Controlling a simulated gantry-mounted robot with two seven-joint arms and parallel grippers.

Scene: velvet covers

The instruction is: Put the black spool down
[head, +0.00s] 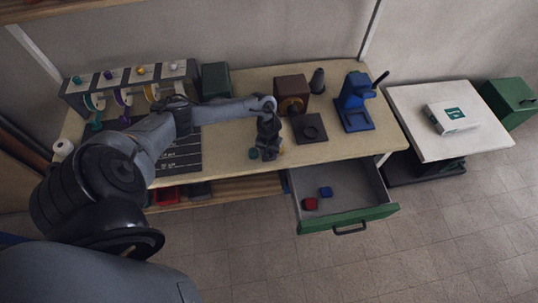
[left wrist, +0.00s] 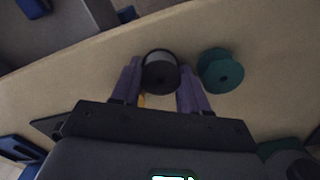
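The black spool (left wrist: 160,76) shows in the left wrist view with its round end towards the camera. It sits between the two fingers of my left gripper (left wrist: 160,88), which press against its sides. In the head view my left gripper (head: 267,150) points down over the front part of the workbench, and the spool is mostly hidden by it. Whether the spool touches the bench top is hard to tell. A teal spool (left wrist: 221,70) stands just to the right of it in the left wrist view, apart from it. My right gripper is not in view.
The bench top (head: 228,142) ends close in front of the gripper. An open drawer (head: 345,185) with a red and a blue item juts out below. A dark square base (head: 309,128), brown box (head: 291,88) and blue press (head: 356,104) stand to the right. A spool rack (head: 130,85) is at the back left.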

